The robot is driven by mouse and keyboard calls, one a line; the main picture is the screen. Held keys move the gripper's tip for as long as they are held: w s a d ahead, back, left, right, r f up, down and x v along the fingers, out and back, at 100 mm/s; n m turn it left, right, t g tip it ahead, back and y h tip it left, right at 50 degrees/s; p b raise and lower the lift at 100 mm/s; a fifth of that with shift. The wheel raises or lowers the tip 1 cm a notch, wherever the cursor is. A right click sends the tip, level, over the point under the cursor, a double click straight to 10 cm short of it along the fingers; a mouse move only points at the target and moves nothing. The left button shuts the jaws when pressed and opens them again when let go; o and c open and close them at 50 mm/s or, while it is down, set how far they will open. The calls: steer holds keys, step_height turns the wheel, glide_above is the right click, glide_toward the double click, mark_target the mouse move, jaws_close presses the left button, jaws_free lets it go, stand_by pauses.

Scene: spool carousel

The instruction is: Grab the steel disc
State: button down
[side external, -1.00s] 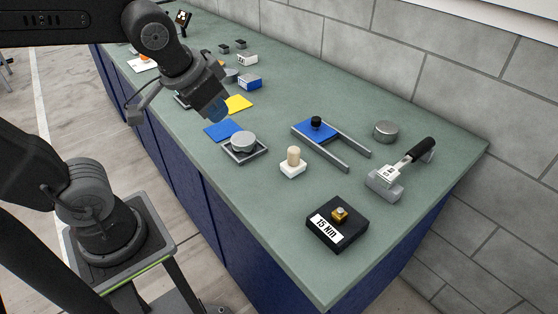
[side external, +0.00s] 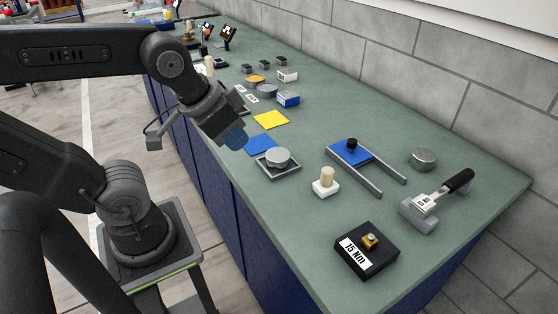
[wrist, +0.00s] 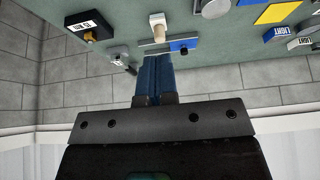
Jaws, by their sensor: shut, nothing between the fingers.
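One round disc (side external: 278,156) sits on a square dark-rimmed tray (side external: 283,175) near the front edge of the bench. The other, a plain steel disc (side external: 423,158), stands on the bench near the wall. I cannot tell for sure which one the task names. My gripper (side external: 236,138), with blue fingers, is shut and empty, left of the tray and apart from both discs. The wrist view shows the blue fingers (wrist: 155,80) together, with the tray's disc (wrist: 213,8) at the top.
A blue-based fork fixture (side external: 352,152), a white block with a peg (side external: 326,181), a black "15 NM" box (side external: 367,250) and a black-handled tool (side external: 436,202) stand around the discs. Yellow (side external: 271,119) and blue (side external: 259,145) squares lie near my gripper. A block wall bounds the bench.

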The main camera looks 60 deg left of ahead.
steer(key=c, duration=1.8)
jaws_free()
steer(key=shift+c, duration=0.2)
steer(key=o, duration=1.8)
steer(key=m+g+y, duration=0.4)
steer(key=m+g, duration=0.1)
steer(key=m, duration=1.5)
glide_above(278, 154)
steer(key=d, duration=0.5)
step_height(278, 154, down, 5)
steer(key=x, duration=1.3)
steer(key=shift+s+a+f, duration=0.15)
steer(key=shift+s+f, duration=0.2)
steer(key=shift+s, duration=0.05)
